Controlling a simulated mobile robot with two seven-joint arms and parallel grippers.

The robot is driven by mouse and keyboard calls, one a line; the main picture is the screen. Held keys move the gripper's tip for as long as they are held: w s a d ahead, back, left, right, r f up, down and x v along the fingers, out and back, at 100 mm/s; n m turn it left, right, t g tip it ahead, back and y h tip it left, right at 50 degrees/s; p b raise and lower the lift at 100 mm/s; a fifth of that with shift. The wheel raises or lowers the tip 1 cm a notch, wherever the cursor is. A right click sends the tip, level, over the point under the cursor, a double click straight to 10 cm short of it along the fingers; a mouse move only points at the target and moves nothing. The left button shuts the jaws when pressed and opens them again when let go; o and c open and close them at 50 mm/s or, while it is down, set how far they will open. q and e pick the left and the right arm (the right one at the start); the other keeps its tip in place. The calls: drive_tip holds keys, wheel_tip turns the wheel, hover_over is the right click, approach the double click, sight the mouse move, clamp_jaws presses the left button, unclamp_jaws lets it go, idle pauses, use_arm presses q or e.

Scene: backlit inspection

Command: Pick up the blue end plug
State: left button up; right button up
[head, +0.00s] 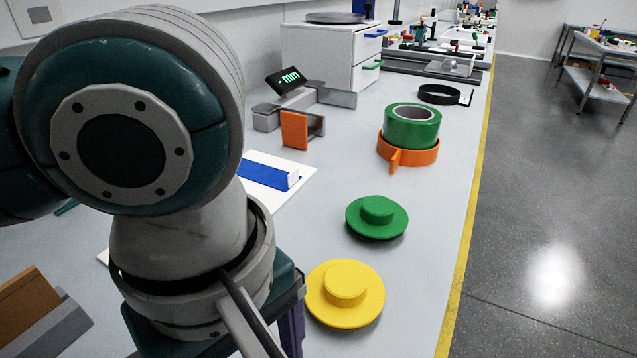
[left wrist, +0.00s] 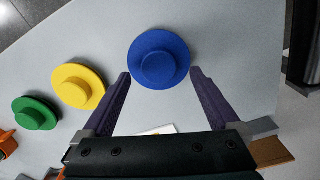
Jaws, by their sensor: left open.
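The blue end plug (left wrist: 160,58) is a round flanged disc with a raised hub. It lies on the grey bench top in the left wrist view. My left gripper (left wrist: 160,74) is open, with one purple finger to each side of the plug's near part. I cannot tell whether the fingers touch it. In the head view my left arm hides the blue plug, and only a bit of a purple finger (head: 292,330) shows. A yellow end plug (head: 345,292) and a green end plug (head: 377,216) stand apart beyond it; both also show in the left wrist view, yellow (left wrist: 78,86) and green (left wrist: 35,113).
An orange ring (head: 409,152) carries a green tape roll (head: 412,126) farther back. The bench's yellow edge (head: 466,230) runs along the right.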

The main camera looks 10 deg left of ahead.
use_arm(q)
wheel_tip(320, 180, down, 3)
drive_tip(key=shift+r, duration=0.15)
drive_tip(key=c, duration=1.2)
drive_tip(key=shift+r, duration=0.1)
